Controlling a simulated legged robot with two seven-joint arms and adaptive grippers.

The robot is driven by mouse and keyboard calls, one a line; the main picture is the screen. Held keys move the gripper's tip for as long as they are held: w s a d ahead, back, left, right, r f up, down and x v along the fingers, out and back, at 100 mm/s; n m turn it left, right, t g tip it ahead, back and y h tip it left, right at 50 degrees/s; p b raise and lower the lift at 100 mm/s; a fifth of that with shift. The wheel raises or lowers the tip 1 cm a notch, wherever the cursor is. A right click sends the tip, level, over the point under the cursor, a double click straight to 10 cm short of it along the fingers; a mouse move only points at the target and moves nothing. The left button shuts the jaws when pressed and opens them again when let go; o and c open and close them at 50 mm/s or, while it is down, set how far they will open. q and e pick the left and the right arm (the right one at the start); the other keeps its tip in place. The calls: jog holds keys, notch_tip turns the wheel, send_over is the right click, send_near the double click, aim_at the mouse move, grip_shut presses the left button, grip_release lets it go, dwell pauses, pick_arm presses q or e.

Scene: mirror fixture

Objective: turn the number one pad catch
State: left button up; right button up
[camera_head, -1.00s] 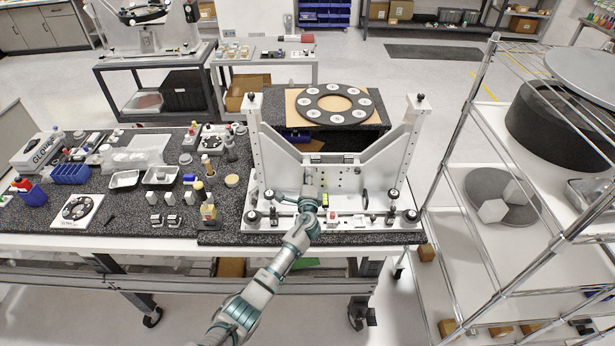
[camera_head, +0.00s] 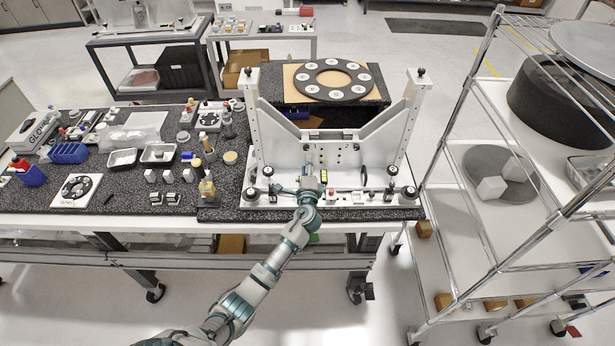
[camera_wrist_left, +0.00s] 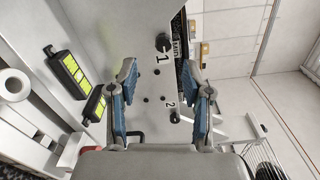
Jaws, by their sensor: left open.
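The white mirror fixture (camera_head: 335,155) stands upright on the dark granite-look bench. My left gripper (camera_head: 309,179) is in front of its lower middle plate. In the left wrist view the jaws (camera_wrist_left: 161,110) are open with two blue pads apart and nothing between them. The number one pad catch (camera_wrist_left: 163,42) is a black knob beside a printed "1", beyond the fingertips. I cannot make out the number one catch in the head view. My right gripper is not in view.
Two black and yellow-green parts (camera_wrist_left: 70,72) sit left of the jaws. A black ring with white discs (camera_head: 333,79) lies behind the fixture. Trays and small parts fill the bench on the left. A wire rack (camera_head: 470,130) stands close on the right.

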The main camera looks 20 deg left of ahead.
pick_arm(q)
jog(key=v, duration=0.6)
dwell(0.3)
